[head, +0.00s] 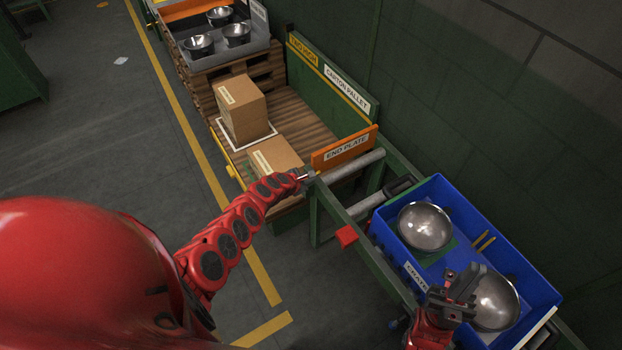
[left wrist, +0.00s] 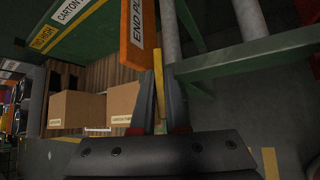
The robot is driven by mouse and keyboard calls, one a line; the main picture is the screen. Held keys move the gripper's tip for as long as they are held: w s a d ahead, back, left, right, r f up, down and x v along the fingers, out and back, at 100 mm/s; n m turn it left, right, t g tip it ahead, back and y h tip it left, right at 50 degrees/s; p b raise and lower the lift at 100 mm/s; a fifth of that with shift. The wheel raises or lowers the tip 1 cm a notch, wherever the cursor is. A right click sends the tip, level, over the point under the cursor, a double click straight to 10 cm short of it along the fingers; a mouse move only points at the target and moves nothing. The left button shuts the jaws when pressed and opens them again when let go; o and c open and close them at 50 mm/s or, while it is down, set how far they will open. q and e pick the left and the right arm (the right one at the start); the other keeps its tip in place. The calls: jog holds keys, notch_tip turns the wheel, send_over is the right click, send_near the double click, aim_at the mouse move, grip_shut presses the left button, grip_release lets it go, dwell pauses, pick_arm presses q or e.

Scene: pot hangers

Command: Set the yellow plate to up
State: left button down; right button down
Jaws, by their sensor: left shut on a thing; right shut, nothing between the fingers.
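The yellow plate (left wrist: 159,82) shows as a narrow upright strip between the fingers of my left gripper (left wrist: 162,95) in the left wrist view, beside the orange end plate (left wrist: 138,35). My left gripper is shut on it. In the head view my left gripper (head: 306,177) is at the near end of the pallet bay, just below the orange end plate (head: 345,148); the held plate is not clear there. My right gripper (head: 460,285) is shut and empty over the blue crate.
The blue crate (head: 530,275) holds metal bowls (head: 425,226). Cardboard boxes (head: 241,108) stand on the wooden pallet bay, with a grey tray (head: 252,50) of bowls behind. A green rail frame (head: 375,262) runs beside the crate.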

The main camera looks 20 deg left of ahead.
pick_arm(q)
jog(key=shift+w+a+r, duration=0.2)
jog(key=shift+w+a, duration=0.15)
jog(key=shift+a, duration=0.1)
jog(key=shift+w+a+r+n+g+h+b, duration=0.25)
jog(key=shift+w+a+n+g+h+b, duration=0.55)
jog(key=shift+b, duration=0.85)
jog(key=shift+s+a+r, duration=0.1)
jog(key=shift+a, duration=0.05)
jog(key=shift+a+r, duration=0.1)
jog(key=c, duration=0.9)
grip_release()
